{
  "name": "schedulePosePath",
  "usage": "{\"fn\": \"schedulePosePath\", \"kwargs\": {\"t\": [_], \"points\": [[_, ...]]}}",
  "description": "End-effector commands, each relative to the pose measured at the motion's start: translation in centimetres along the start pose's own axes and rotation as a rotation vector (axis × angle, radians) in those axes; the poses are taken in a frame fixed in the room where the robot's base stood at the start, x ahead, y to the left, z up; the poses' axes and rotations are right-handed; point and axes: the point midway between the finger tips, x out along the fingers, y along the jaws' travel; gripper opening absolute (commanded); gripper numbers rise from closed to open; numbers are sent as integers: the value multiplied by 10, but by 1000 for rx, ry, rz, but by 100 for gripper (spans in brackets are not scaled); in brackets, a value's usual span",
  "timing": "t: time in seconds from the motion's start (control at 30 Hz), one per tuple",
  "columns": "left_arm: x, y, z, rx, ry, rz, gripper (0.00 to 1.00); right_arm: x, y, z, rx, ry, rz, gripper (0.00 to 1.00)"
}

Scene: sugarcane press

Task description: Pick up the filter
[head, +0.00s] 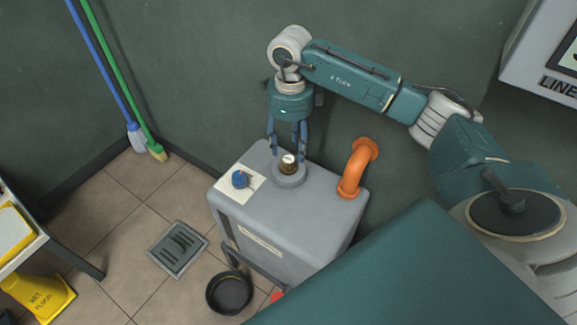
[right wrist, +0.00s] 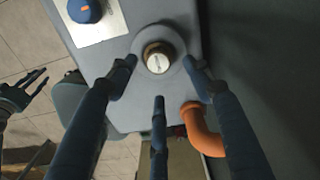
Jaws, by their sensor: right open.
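The filter (head: 289,161), a small brass-brown cylinder with a pale top, stands upright in a round grey collar on top of the grey machine (head: 318,205). In the right wrist view the filter (right wrist: 158,58) is near the top centre. My right gripper (head: 288,150) points down over it, its dark blue fingers spread. In the right wrist view, its fingers (right wrist: 160,85) lie left, right and below the filter, with visible gaps. My left gripper (right wrist: 28,88) shows at the left edge of the right wrist view, its dark fingers apart and empty.
A blue knob (head: 240,179) on a white plate and an orange pipe (head: 355,170) flank the collar. The wall is close behind. A black pan (head: 229,292), a floor drain (head: 178,248) and a yellow wet-floor sign (head: 40,298) are on the tiles.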

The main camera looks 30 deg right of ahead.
Motion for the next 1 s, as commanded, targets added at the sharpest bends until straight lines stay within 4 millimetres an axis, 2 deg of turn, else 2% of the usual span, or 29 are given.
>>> {"fn": "schedulePosePath", "kwargs": {"t": [0.17,0.4,0.63,0.67,0.9,1.0], "points": [[-3,0,-2,0,2,-1,40,16,1,1,0,0,2,51],[-12,-1,-11,-2,10,-2,40,50,1,3,-1,1,2,51],[-17,-1,-17,-2,17,-2,40,53,0,4,-2,-2,0,51],[-17,-2,-16,-2,17,-2,40,53,0,4,-2,-2,0,49],[-16,-2,-13,-2,11,-2,40,53,0,3,-1,-2,0,2],[-15,-2,-12,-3,10,-2,40,53,0,3,-1,-1,0,2]]}}
